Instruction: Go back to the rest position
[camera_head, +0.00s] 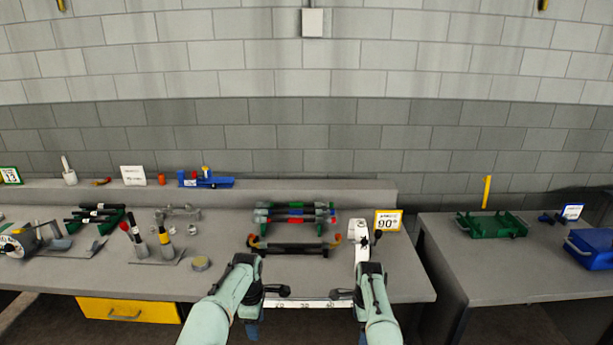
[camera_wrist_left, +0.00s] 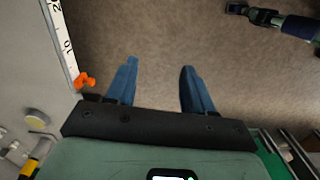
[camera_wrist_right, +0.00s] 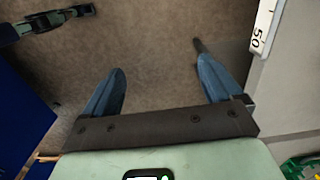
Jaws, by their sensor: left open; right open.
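My left gripper (camera_head: 252,329) hangs in front of the workbench's front edge in the head view, mostly hidden by its own wrist. In the left wrist view its two blue fingers (camera_wrist_left: 158,66) are apart, with only brown floor between them. My right gripper (camera_head: 363,337) hangs to the right of it, also in front of the edge and mostly hidden. In the right wrist view its blue fingers (camera_wrist_right: 160,68) are apart and empty over the floor.
The grey workbench (camera_head: 330,284) carries a white scale (camera_head: 305,304) along its front edge. A second table (camera_head: 510,270) right holds a green tray (camera_head: 491,228) and blue box (camera_head: 590,250).

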